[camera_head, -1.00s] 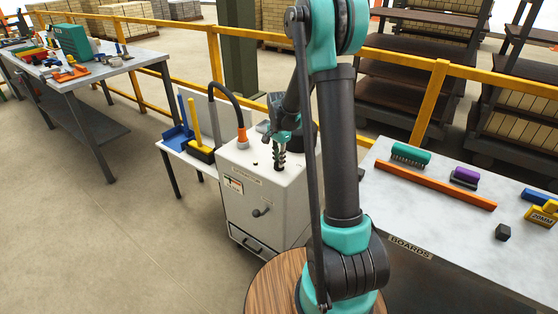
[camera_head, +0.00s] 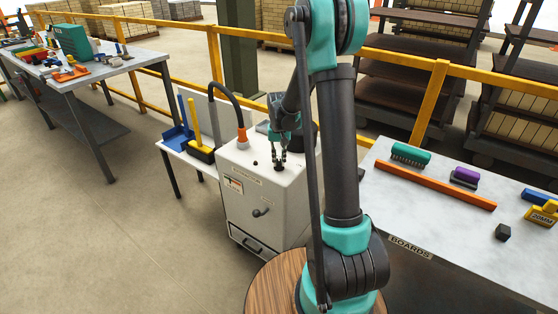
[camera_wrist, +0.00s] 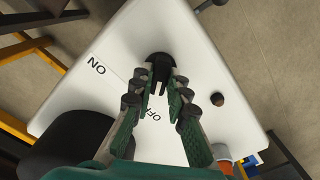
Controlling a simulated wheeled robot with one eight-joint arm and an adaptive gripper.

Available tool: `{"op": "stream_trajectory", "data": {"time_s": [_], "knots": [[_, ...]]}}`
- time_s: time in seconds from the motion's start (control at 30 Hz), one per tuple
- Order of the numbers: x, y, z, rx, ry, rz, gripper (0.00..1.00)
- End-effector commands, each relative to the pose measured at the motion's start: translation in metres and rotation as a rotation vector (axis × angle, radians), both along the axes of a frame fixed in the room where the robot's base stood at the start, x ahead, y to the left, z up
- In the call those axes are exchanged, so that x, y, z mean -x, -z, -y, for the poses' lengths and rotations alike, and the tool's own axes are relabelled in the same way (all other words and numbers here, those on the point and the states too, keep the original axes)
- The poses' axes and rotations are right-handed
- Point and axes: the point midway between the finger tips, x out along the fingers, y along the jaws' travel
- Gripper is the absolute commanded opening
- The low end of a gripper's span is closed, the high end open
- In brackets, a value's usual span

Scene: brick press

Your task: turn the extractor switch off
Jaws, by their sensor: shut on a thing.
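The extractor (camera_head: 238,207) is a white cabinet in the head view, with a small black switch (camera_head: 279,166) on its top. My gripper (camera_head: 279,159) points down at this switch, with its fingers on either side of it. In the wrist view, the black switch (camera_wrist: 159,66) sits between the fingertips of my gripper (camera_wrist: 160,84), shut on it. The ON mark (camera_wrist: 97,66) is to the left of the switch. The OFF mark (camera_wrist: 155,117) lies below it, between the fingers and partly hidden. The switch's bar appears to run toward the OFF mark, though the fingers partly cover it.
A dark hose with an orange cuff (camera_head: 242,136) rises from the cabinet's top. A small dark knob (camera_wrist: 217,99) stands right of my fingers. A side table with a brush (camera_head: 201,152) is at left, and the boards table (camera_head: 430,222) is at right. A yellow rail (camera_head: 433,100) runs behind.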

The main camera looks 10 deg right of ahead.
Motion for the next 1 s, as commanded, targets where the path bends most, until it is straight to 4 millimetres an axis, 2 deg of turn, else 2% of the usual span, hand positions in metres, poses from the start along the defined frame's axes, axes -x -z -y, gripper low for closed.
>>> {"op": "stream_trajectory", "data": {"time_s": [0.33,0.87,0.9,1.0], "knots": [[-0.0006,-0.0003,0.0000,0.000,-0.131,0.001,0.00],[-0.0007,-0.0003,0.0000,0.000,-0.152,0.001,0.00],[-0.0007,-0.0003,0.0000,0.000,-0.152,0.001,0.19],[-0.0005,-0.0002,0.0000,0.000,-0.152,0.001,0.31]]}}
